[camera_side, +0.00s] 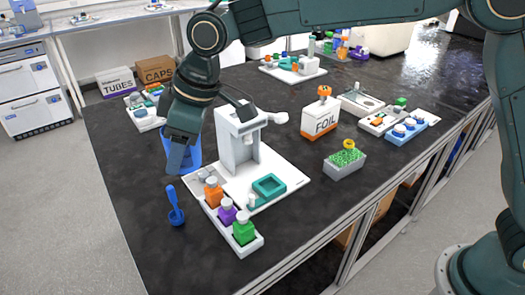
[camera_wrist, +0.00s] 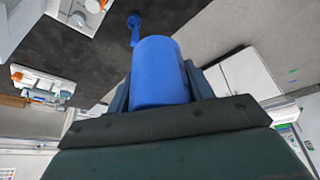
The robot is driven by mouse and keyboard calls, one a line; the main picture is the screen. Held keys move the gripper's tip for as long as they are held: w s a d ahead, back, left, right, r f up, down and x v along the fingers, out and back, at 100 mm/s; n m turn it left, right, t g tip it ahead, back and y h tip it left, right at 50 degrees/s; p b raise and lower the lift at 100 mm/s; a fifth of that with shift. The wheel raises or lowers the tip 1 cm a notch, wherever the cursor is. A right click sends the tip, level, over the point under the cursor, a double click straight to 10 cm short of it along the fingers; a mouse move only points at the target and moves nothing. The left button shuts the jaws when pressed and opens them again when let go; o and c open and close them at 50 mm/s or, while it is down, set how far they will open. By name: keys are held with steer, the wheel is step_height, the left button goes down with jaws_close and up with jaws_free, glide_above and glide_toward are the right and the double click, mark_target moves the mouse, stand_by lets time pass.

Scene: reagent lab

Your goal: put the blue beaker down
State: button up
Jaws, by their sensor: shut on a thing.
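The blue beaker (camera_side: 192,158) is between the fingers of my gripper (camera_side: 182,160) at the left side of the dark table. In the wrist view the beaker (camera_wrist: 159,72) fills the middle, with a finger of my gripper (camera_wrist: 158,90) on each side. My gripper is shut on it. The beaker's far side and its base are partly hidden by the gripper in the side view, and I cannot tell whether it touches the table.
A small blue scoop (camera_side: 175,207) stands in front of the beaker. A white station (camera_side: 236,140) and a tray of colored bottles (camera_side: 213,222) are close on the right. A tray (camera_side: 136,107) lies behind. The table's left edge is near; its front-left area is bare.

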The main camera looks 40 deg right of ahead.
steer(key=w+d+m+t+h, duration=0.1)
steer(key=w+d+m, duration=0.25)
steer(key=d, duration=0.75)
steer(key=w+d+m+h, duration=0.1)
steer(key=w+d+m, duration=0.25)
steer(key=d, duration=0.75)
steer(key=w+d+m+t+h, duration=0.15)
steer(key=w+d, duration=0.25)
steer(key=d, duration=0.8)
steer(key=s+d+m+h, duration=0.1)
steer(key=s+d+m, duration=0.2)
steer(key=d, duration=0.7)
steer(key=s+d+m+g+h, duration=0.1)
steer(key=s+d+m, duration=0.2)
steer(key=d, duration=0.7)
steer(key=s+d+m+h, duration=0.1)
steer(key=s+d+m, duration=0.25)
steer(key=d, duration=0.75)
steer(key=f, duration=0.3)
steer(key=w+f, duration=0.1)
steer(key=f, duration=0.1)
steer(key=shift+a, duration=0.3)
steer(key=shift+f, duration=0.15)
step_height(320, 180, down, 20)
steer(key=shift+r, duration=0.15)
